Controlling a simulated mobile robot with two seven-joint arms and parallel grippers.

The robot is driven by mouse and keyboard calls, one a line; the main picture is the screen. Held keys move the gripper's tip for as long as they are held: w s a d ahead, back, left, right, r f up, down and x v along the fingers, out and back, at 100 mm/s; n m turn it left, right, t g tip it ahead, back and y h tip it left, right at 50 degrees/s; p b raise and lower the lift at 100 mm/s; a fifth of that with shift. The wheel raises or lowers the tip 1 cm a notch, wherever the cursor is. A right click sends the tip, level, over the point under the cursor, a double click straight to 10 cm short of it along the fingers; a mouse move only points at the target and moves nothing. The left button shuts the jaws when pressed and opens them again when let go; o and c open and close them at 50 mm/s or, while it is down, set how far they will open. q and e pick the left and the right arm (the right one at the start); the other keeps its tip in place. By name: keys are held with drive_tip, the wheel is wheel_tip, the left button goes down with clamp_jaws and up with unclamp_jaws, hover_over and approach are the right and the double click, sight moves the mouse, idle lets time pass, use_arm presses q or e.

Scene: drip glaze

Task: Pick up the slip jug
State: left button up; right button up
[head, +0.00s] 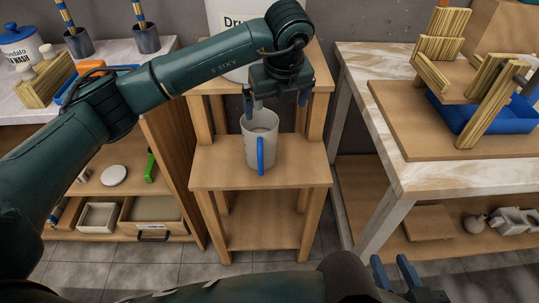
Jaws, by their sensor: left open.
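The slip jug (259,148) is a pale grey-white jug with a blue handle facing me. It stands upright on the middle shelf of a wooden stand (213,165). My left gripper (275,102) is open above the jug's rim, pointing down, with one blue finger near the rim's left side and the other to the right of it. I cannot tell whether a finger touches the jug. My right gripper (394,270) is low at the bottom right, its two blue fingers apart and nothing between them, far from the jug.
A large white tub (228,20) with lettering stands on the stand's top, behind my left arm. Stand posts flank the jug. At right, a table (380,70) holds a wooden board, a blue tray (490,115) and wooden slats. At left, a bench holds brush cups (147,38) and a lidded jar (20,45).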

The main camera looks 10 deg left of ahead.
use_arm(q)
drive_tip(key=a+r+y, duration=0.1)
drive_tip(key=n, duration=0.1)
approach(262, 123)
wheel_tip(262, 123, down, 5)
drive_tip(key=s, duration=0.3)
drive_tip(key=shift+a+f+b, duration=0.1)
drive_tip(key=shift+a+b, duration=0.2)
drive_tip(key=shift+b, duration=0.1)
drive_tip(key=shift+c, duration=0.2)
drive_tip(key=shift+w+t, duration=0.1)
drive_tip(key=shift+t, duration=0.2)
drive_tip(key=c, duration=1.8)
drive_tip(key=shift+c, duration=0.4)
drive_tip(key=shift+w+r, duration=0.1)
drive_tip(key=shift+r, duration=0.25)
